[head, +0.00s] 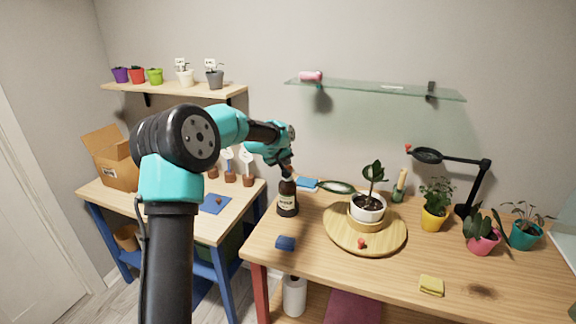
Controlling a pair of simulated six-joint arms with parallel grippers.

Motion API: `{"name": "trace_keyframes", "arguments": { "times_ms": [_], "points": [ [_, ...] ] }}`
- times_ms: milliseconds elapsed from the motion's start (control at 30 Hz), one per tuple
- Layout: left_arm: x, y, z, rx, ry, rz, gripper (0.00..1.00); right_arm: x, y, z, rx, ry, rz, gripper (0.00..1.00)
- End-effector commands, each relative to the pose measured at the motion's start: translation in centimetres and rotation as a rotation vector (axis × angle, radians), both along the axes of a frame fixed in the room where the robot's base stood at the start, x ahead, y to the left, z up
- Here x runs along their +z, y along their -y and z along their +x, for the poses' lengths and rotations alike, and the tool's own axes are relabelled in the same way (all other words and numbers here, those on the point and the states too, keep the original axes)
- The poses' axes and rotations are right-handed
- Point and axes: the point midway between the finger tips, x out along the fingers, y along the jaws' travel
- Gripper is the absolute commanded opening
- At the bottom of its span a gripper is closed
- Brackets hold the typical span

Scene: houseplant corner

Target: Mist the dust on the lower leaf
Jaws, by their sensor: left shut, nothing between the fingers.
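A plant in a white pot (367,209) stands on a round wooden board (335,234) on the right table. Its long lower leaf (336,187) reaches out to the left, with a pale greyish patch on it that looks like dust. A dark brown bottle (288,205) with a cream label stands upright left of the board. My left gripper (287,170) is shut and empty, right at the top of the bottle; its fingers hide the bottle's top, and I cannot tell whether they touch it. My right gripper is not in view.
A red knob (361,243) is on the board. Potted plants (435,205) and a black lamp (470,185) stand at the right. A glass shelf (375,88) hangs above.

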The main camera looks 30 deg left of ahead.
Motion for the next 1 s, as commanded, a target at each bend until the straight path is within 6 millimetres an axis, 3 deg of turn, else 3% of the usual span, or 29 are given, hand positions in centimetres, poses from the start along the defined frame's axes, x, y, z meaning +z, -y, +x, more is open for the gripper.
{"name": "trace_keyframes", "arguments": {
  "times_ms": [367,1000],
  "points": [
    [-0.5,0.1,-0.1,-0.001,-0.007,-0.002,0.0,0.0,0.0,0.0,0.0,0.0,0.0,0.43],
    [0.6,0.1,0.0,-0.002,-0.004,-0.001,0.0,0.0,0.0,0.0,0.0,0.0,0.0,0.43]
  ]
}}
